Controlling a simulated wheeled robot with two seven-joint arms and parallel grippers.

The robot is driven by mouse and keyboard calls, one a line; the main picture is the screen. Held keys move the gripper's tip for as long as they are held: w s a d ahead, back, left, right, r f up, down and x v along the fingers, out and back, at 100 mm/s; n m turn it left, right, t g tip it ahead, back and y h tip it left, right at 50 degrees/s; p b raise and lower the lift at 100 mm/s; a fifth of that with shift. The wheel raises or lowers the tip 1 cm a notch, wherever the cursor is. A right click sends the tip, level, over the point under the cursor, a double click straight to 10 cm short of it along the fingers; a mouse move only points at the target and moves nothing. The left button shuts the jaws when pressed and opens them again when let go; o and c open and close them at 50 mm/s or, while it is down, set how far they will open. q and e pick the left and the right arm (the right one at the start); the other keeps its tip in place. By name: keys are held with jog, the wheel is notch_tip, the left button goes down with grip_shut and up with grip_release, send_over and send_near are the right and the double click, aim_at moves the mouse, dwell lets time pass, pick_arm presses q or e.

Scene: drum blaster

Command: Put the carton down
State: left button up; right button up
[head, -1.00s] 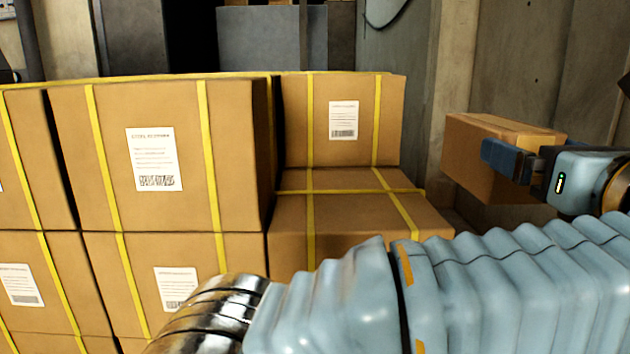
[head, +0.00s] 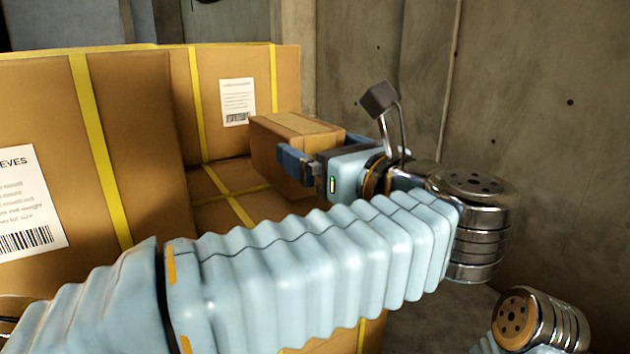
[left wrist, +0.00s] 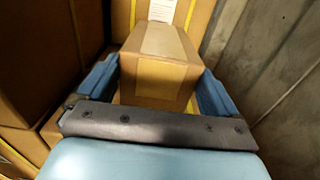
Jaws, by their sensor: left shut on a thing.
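The carton (head: 285,150) is a small plain brown box with a paler tape strip on top. My left gripper (head: 312,158) is shut on it, with one blue finger on each side, as the left wrist view shows for the carton (left wrist: 158,78) and the gripper (left wrist: 155,90). The carton is in front of the labelled back box and over the right part of a lower strapped box (head: 225,185). I cannot tell whether its underside touches that box; my arm and gripper hide part of it. My right gripper is out of view.
Large brown boxes with yellow straps are stacked at the left; a tall labelled box (head: 85,150) stands near, and another labelled box (head: 235,95) stands behind the lower one. A concrete wall (head: 540,110) closes the right side, with bare floor (head: 440,325) below.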

pick_arm(q)
jog(key=shift+f, duration=2)
jog(key=shift+f, duration=0.1)
jog(key=o, duration=1.3)
jog(key=shift+s+d, duration=0.1)
jog(key=b+v, duration=0.2)
jog(key=v, duration=1)
